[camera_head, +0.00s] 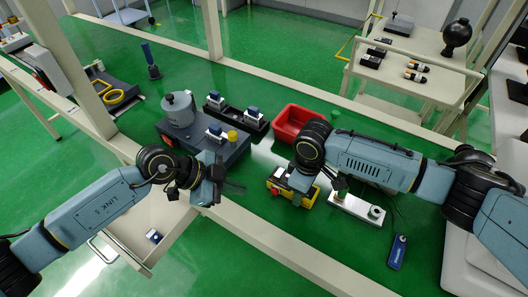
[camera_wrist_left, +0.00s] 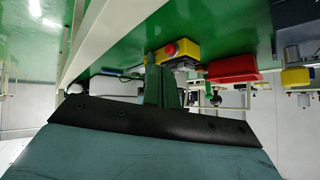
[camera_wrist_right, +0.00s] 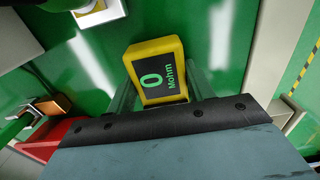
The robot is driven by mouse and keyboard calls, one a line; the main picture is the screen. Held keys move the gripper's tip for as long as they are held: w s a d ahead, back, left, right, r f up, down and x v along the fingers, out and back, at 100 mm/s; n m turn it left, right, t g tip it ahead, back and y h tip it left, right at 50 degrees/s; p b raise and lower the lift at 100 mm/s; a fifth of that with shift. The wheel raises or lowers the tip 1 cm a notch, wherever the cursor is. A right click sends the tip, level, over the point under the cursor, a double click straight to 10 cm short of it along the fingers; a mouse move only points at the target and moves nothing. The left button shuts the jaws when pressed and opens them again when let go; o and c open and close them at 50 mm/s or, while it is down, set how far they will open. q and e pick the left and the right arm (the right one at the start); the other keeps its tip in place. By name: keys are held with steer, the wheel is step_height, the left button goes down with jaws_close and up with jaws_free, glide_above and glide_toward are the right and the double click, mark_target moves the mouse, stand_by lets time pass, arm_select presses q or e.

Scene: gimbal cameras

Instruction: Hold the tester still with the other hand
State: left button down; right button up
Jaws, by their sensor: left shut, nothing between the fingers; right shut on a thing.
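The tester (camera_head: 309,198) is a yellow box on the green tabletop, right of the middle in the head view. In the left wrist view, a yellow box with a red button (camera_wrist_left: 170,48) shows just beyond the left fingers.
A red bin (camera_head: 288,124) stands behind the tester. A grey box (camera_head: 229,152) with a metal canister (camera_head: 178,108) is at the back left. A white plate (camera_head: 350,206) and a blue device (camera_head: 397,253) lie to the right.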

mark_target(274, 192)
arm_select(q)
steer(key=m, duration=0.1)
steer(key=s+a+r+m+y, duration=0.1)
steer(key=m, duration=0.1)
steer(key=s+a+r+m+y, duration=0.1)
steer(key=m, duration=0.1)
steer(key=shift+s, duration=0.25)
steer(key=shift+f, duration=0.1)
steer(key=x, duration=1)
steer(key=shift+w, duration=0.1)
steer(key=w+d, duration=0.2)
steer(key=shift+w, duration=0.25)
steer(key=shift+w+d, duration=0.2)
steer(key=shift+w, duration=0.15)
steer(key=shift+d, duration=0.1)
